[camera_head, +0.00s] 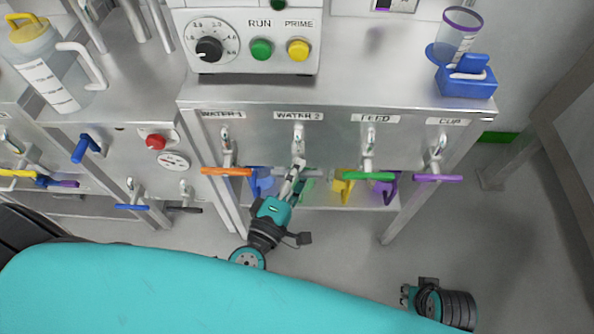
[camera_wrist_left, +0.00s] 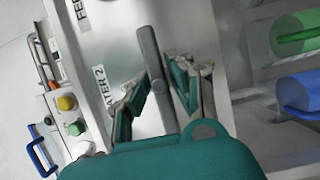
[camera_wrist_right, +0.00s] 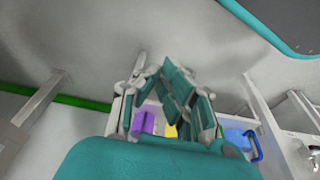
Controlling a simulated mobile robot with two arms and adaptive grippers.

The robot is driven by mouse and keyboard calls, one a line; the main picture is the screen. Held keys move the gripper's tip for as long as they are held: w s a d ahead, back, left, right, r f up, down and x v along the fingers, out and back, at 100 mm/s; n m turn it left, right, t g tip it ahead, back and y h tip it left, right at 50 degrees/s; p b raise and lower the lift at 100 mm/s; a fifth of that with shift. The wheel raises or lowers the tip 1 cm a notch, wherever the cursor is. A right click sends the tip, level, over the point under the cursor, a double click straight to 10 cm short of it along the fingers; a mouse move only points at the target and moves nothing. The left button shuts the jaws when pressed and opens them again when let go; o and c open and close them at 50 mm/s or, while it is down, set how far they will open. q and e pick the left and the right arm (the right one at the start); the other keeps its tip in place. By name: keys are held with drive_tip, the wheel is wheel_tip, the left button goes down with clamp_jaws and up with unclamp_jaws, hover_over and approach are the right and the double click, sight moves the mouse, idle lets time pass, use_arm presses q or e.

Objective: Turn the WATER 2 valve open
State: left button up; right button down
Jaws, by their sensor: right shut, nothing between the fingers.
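The WATER 2 valve (camera_head: 299,138) hangs under its label on the bench front, second from the left. Its grey lever (camera_head: 313,174) lies crosswise, partly hidden by my left gripper (camera_head: 295,172). In the left wrist view the grey lever (camera_wrist_left: 151,58) runs between the two fingers of my left gripper (camera_wrist_left: 160,82), beside the WATER 2 label (camera_wrist_left: 103,88). The fingers are apart, with gaps visible beside the lever; I cannot tell whether either touches it. My right gripper (camera_wrist_right: 160,80) is shut and empty, low and away from the valves.
The WATER 1 orange lever (camera_head: 226,171) is close on the left; the FEED green lever (camera_head: 368,176) and a purple lever (camera_head: 438,178) are on the right. Above are a control box (camera_head: 250,75) and a blue holder (camera_head: 466,82) with a cup. Open floor lies at the right.

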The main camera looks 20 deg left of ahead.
use_arm(q)
clamp_jaws()
